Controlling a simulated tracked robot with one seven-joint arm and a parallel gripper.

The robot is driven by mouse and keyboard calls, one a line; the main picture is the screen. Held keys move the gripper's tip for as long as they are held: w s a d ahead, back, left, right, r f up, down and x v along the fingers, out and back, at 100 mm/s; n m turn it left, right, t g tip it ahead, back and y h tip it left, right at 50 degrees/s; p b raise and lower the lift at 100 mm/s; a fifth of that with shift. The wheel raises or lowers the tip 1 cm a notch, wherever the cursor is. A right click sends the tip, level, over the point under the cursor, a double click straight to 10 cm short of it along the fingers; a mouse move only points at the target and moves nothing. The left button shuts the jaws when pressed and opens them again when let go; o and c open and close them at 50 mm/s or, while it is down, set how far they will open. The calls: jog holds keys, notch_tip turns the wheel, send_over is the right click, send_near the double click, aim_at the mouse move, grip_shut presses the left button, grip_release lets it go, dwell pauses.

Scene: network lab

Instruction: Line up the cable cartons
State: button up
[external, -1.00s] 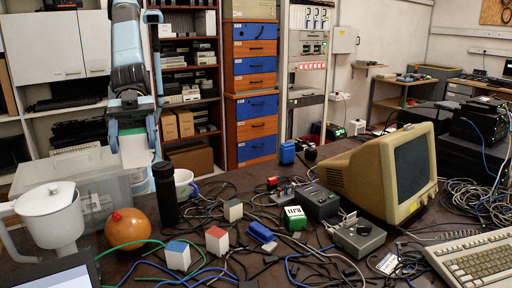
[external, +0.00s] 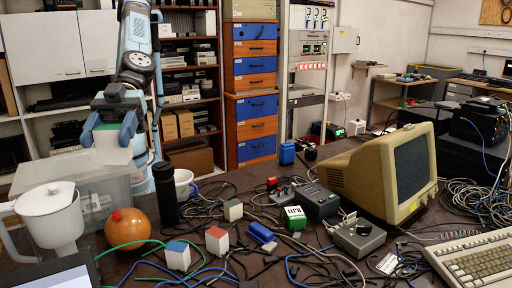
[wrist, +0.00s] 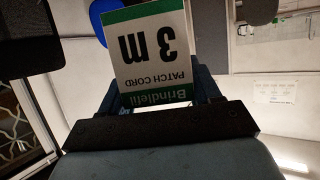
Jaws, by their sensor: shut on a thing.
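My gripper (external: 112,138) is shut on a white carton with green ends (wrist: 152,62). In the wrist view the carton reads "Brindlefil PATCH CORD 3 m", upside down. In the external view the held carton (external: 113,153) is high at the left, in front of the shelves. Three small white cartons stand apart on the table: one with a blue top (external: 177,257), one with a red top (external: 216,241) and one with a greyish-green top (external: 233,210). They form a slanting row going back to the right.
A white jug (external: 52,215), an orange round object (external: 128,228), a black bottle (external: 165,195) and a clear bin (external: 92,195) crowd the left. Loose cables, a blue connector (external: 261,232), a green-white box (external: 295,218) and grey devices (external: 357,236) lie right. An old monitor (external: 385,175) stands beyond.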

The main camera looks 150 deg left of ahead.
jog(key=shift+d+r+m+g+h, duration=0.25)
jog(key=shift+d+m+g+h, duration=0.35)
jog(key=shift+d, duration=0.4)
jog(key=s+d+f+m+g+h, duration=0.5)
jog(key=d+f+m+g+h, duration=0.15)
jog(key=m+g, duration=0.4)
jog(key=s+a+f+m+g+y, duration=0.2)
jog(key=s+a+f+m+g, duration=0.25)
jog(key=f, duration=0.35)
jog(key=shift+g, duration=0.3)
jog(key=shift+w+f, duration=0.2)
jog(key=shift+f, duration=5.45)
jog(key=shift+w+f, duration=0.15)
jog(key=shift+f, duration=5.5)
jog(key=shift+f, duration=0.55)
jog(key=o, duration=1.2)
